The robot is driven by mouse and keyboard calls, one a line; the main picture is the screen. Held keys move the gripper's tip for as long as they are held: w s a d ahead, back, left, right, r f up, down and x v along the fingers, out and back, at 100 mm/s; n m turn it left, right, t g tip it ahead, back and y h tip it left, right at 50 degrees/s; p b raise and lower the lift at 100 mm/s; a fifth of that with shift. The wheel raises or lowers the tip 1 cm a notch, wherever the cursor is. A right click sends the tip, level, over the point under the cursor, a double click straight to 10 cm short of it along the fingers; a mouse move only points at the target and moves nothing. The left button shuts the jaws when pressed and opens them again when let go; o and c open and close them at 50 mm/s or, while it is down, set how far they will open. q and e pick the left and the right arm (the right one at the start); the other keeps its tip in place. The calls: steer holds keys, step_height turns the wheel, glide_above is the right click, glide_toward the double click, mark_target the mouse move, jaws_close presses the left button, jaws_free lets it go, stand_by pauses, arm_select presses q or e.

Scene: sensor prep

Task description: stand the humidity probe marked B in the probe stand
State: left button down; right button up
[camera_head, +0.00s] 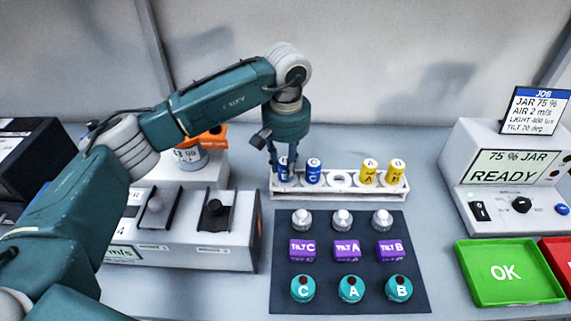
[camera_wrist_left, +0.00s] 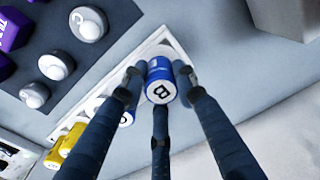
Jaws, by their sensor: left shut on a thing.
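My left gripper (camera_head: 281,170) is over the left end of the white probe stand (camera_head: 330,192). It is shut on a blue probe (camera_head: 284,163), which stands upright at the leftmost place of the stand. In the left wrist view the held blue probe (camera_wrist_left: 161,91) shows a B on its top, with the fingers around it. I cannot tell whether its lower end is fully seated. A blue probe marked C (camera_head: 313,171) stands to its right. Then come an empty hole (camera_head: 341,180) and two yellow probes, one of them marked A (camera_head: 369,172). My right gripper is not in view.
A dark mat (camera_head: 325,225) with silver knobs, purple tilt blocks and teal pieces lies in front of the stand. A grey device (camera_head: 190,240) is at left. A green OK tray (camera_head: 505,272) and a READY console (camera_head: 505,170) are at right. Free table lies between mat and console.

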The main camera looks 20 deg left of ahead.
arm_select(q)
steer(key=shift+f, duration=0.25)
steer(key=c, duration=1.3)
jaws_free()
steer(key=shift+o, duration=0.6)
steer(key=shift+o, duration=0.8)
steer(key=shift+r+p, duration=1.85)
steer(key=shift+r, duration=2.2)
steer(key=shift+f, duration=0.1)
